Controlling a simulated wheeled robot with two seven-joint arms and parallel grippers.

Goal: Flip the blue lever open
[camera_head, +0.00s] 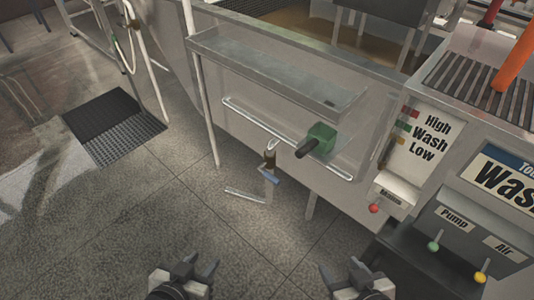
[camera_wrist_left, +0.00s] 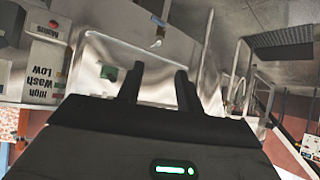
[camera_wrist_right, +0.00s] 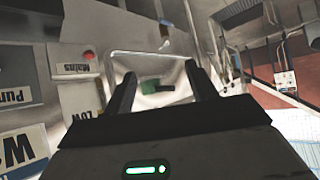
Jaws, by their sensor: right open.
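The blue lever (camera_head: 269,177) is a small handle on the valve of a drain pipe (camera_head: 269,160) under the steel machine's front. It is small, and its exact position is hard to tell. It also shows as a small blue patch at the top of the right wrist view (camera_wrist_right: 165,22). My left gripper (camera_head: 200,265) is open and empty at the bottom of the head view, well apart from the lever. My right gripper (camera_head: 341,268) is also open and empty, lower right of the lever and apart from it.
A green box with a dark handle (camera_head: 321,138) sits on the machine's front beside a long metal rail (camera_head: 240,110). A control panel (camera_head: 470,235) with coloured knobs juts out at the right. A black floor mat (camera_head: 115,125) lies at the left.

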